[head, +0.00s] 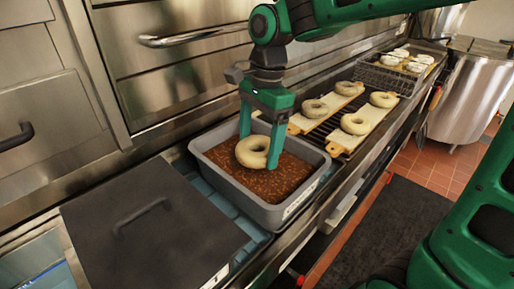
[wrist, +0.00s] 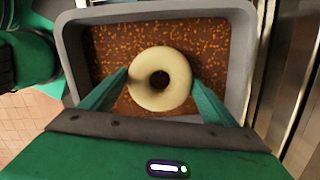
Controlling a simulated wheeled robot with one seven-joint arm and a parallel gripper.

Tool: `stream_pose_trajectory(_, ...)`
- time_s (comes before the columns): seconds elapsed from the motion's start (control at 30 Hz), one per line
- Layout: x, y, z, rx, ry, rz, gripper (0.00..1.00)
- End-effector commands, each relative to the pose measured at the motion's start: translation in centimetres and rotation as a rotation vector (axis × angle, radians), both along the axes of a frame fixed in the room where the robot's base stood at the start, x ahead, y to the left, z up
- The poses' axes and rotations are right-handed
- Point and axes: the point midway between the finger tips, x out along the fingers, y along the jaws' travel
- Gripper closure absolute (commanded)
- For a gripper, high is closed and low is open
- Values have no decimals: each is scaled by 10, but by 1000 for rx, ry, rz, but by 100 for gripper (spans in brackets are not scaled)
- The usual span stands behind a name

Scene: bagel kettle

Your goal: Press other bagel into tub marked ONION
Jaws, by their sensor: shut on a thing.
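My green gripper (head: 260,138) is shut on a pale bagel (head: 252,151), one finger on each side of it. The bagel is in or just above the brown topping in a grey tub (head: 276,213); I cannot tell whether it touches the topping. In the wrist view the bagel (wrist: 160,79) sits between the two fingertips (wrist: 160,84), over brown topping with orange flecks (wrist: 112,48). The tub has a small white label (head: 298,198) on its front side, too small to read.
A dark lid with a handle (head: 155,226) covers the space to the left of the tub. To the right, several bagels (head: 354,124) lie on wooden boards (head: 370,115) over a dark rack. Farther back are a wire basket (head: 385,77) with pale rounds and a large steel kettle (head: 470,95).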

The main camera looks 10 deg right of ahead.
Motion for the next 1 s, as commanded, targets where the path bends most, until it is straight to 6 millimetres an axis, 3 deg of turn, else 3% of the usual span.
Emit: stream_pose_trajectory(1.0, 0, 0, 70, 1, 0, 0, 44)
